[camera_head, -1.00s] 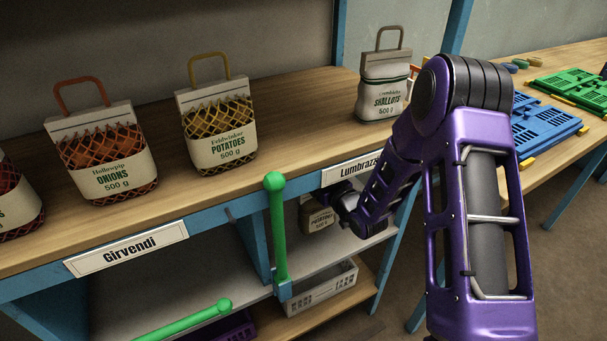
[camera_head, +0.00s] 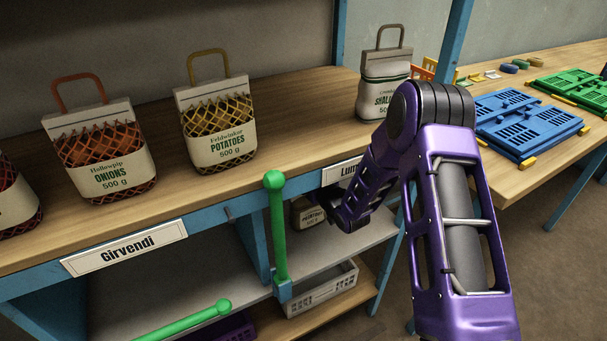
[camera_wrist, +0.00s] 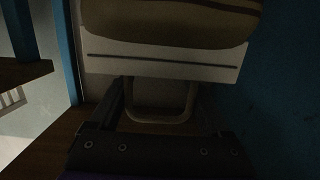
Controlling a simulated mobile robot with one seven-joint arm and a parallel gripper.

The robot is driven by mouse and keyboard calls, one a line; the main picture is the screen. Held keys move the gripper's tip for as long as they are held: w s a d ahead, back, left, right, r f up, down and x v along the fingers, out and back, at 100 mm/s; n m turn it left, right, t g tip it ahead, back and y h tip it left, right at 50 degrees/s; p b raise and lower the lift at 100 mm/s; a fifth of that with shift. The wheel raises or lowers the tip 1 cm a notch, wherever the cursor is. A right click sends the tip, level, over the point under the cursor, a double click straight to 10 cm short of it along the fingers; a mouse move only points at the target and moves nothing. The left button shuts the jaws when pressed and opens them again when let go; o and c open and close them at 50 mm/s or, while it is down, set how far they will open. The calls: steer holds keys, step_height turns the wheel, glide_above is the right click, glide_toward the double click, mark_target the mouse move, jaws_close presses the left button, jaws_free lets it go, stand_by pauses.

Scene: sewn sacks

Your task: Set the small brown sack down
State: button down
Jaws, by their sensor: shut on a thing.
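The small brown sack (camera_head: 308,214) with a pale potatoes label is under the worktop, in the shelf bay just right of the upright green bar. My gripper (camera_head: 335,207) reaches in from the right, partly covered by my arm and the worktop edge. In the wrist view the sack (camera_wrist: 170,20) shows its brown body, a pale header band with a dark seam and a handle loop toward my gripper (camera_wrist: 160,118). My gripper is shut on the sack at its handle end. Whether the sack's base touches the shelf cannot be told.
The grey middle shelf (camera_head: 340,246) has bare room in front of the sack. A white crate (camera_head: 320,290) is below it. The green bar (camera_head: 277,230) stands close on the left. Onions (camera_head: 100,152), potatoes (camera_head: 216,125) and shallots (camera_head: 380,85) sacks stand on the worktop.

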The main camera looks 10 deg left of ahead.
stand_by(0.3)
jaws_free()
steer(key=shift+r, duration=0.15)
steer(key=v, duration=1.2)
steer(key=shift+p, duration=0.4)
